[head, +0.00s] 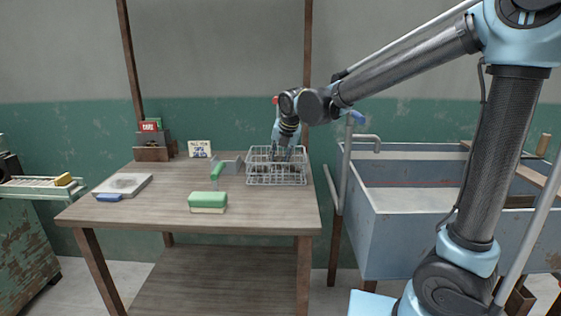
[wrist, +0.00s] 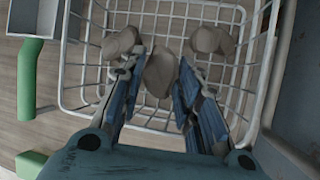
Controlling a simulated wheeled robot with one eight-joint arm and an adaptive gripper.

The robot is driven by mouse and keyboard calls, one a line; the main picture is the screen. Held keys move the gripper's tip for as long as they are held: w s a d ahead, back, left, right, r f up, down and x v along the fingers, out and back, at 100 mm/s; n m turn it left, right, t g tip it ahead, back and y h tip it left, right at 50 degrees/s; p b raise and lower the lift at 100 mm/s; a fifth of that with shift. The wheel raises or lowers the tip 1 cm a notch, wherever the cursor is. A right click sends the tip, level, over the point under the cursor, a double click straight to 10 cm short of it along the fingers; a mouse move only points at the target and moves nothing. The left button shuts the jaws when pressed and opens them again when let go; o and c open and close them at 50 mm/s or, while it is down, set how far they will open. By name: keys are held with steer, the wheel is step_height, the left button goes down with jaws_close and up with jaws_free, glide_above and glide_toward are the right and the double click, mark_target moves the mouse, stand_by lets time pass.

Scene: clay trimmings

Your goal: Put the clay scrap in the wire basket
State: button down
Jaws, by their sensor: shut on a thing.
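The wire basket (head: 277,180) stands on the right part of the wooden table. In the wrist view its white wire wall (wrist: 75,60) and floor grid lie below my gripper. My gripper (wrist: 158,72) points down into the basket and is shut on a grey-brown clay scrap (wrist: 160,74) between its two blue fingers. Other clay lumps show in the basket: one at the left (wrist: 120,42) and some at the right (wrist: 212,40). In the head view my gripper (head: 281,148) is at the basket, its fingertips partly hidden by the wires.
A green-handled tool (head: 216,172) lies left of the basket, with a green and cream block (head: 208,202) in front. A pale slab (head: 122,185) and blue block (head: 109,197) are at the table's left. A large sink (head: 400,225) stands right of the table.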

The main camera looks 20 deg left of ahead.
steer(key=shift+w+a+r+g+h, duration=0.1)
steer(key=shift+w+g+h, duration=0.05)
steer(key=shift+w+g, duration=0.25)
steer(key=shift+w+a+r+g+h, duration=0.15)
steer(key=shift+w+g, duration=0.1)
steer(key=shift+g, duration=0.25)
steer(key=shift+s+f, duration=0.1)
steer(key=shift+f, duration=0.85)
steer(key=shift+f, duration=0.6)
steer(key=c, duration=1.2)
jaws_free()
steer(key=shift+r, duration=0.15)
steer(key=shift+d+r, duration=0.1)
steer(key=shift+r, duration=0.2)
steer(key=v, duration=1.2)
steer(key=shift+s+r, duration=0.1)
steer(key=shift+r, duration=0.05)
